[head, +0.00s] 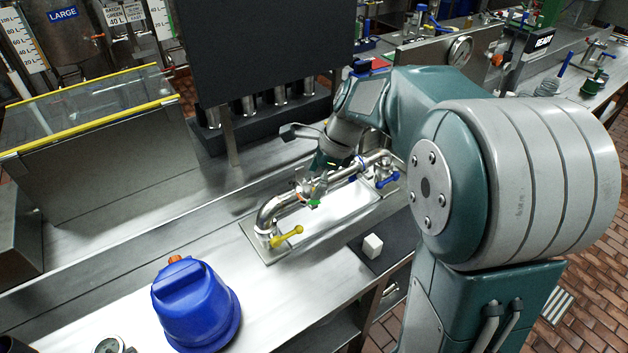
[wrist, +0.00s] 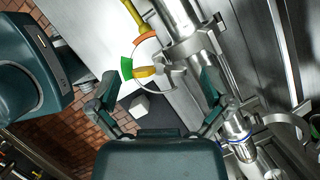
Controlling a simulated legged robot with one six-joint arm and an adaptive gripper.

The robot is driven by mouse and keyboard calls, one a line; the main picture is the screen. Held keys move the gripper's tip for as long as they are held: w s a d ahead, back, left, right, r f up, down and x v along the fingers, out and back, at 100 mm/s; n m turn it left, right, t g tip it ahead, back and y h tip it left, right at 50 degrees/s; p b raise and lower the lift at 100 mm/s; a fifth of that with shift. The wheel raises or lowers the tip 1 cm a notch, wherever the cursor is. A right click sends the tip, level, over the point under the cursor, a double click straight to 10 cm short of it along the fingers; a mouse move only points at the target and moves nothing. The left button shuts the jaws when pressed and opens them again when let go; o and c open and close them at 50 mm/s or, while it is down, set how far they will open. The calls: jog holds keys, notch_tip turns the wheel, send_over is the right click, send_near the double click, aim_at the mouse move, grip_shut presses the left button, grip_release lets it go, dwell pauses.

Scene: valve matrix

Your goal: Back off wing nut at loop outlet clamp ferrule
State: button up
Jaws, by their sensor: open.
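A bent steel pipe loop (head: 274,207) stands on a plate set in the bench, with a yellow handle (head: 287,237) at its near-left end and a blue handle (head: 388,180) at its far-right end. In the wrist view, a steel clamp (wrist: 176,76) rings the pipe (wrist: 180,18). A yellow piece (wrist: 145,72), which looks like the wing nut, sticks out from it beside a green and orange arc (wrist: 127,68). My gripper (wrist: 157,82) is open, its fingers spread either side of the clamp and yellow piece. I cannot tell whether they touch. In the head view my gripper (head: 314,184) partly hides the clamp.
A blue jug-like container (head: 195,305) stands on the bench at the front left. A small white block (head: 372,246) lies on a dark surface near the loop; it also shows in the wrist view (wrist: 140,106). A dark panel (head: 265,45) rises behind the loop.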

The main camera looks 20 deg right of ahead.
jog(key=shift+a+f, duration=0.1)
jog(key=shift+f, duration=0.05)
jog(key=c, duration=1)
jog(key=shift+c, duration=0.2)
jog(key=n+g, duration=0.1)
jog(key=n, duration=0.1)
jog(key=n+g, duration=0.1)
jog(key=n, duration=0.2)
jog(key=shift+w+n, duration=0.1)
jog(key=shift+n, duration=0.2)
jog(key=n+g, duration=0.1)
jog(key=n, duration=0.2)
jog(key=n+g+h, duration=0.1)
jog(key=n, duration=0.2)
jog(key=n+h, duration=0.1)
jog(key=n, duration=0.2)
jog(key=n+g+h, duration=0.1)
jog(key=n, duration=0.2)
jog(key=shift+w+a+n+h, duration=0.1)
jog(key=shift+n+h, duration=0.2)
jog(key=shift+n, duration=0.1)
jog(key=n+h, duration=0.2)
jog(key=n, duration=0.3)
jog(key=shift+n, duration=0.3)
